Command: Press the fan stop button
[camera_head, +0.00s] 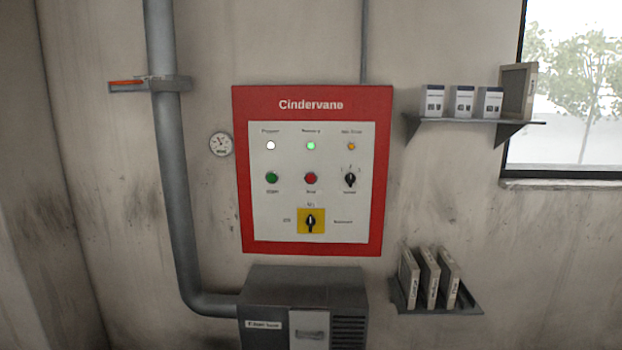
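A red-framed control panel (313,94) marked "Cindervane" is fixed to the wall in the middle of the head view. On its pale face a red button (311,178) sits in the centre of the middle row, with a small label under it that looks like "Stop". A green button (272,178) is to its left and a black selector knob (350,179) to its right. Above them are a white lamp (270,146), a lit green lamp (311,146) and an amber lamp (351,146). A black rotary switch on a yellow plate (301,228) is below. My gripper is not in view.
A gauge (221,144) is left of the panel. Right are shelves with small boxes (463,102) and binders (430,277), and a window (575,90).

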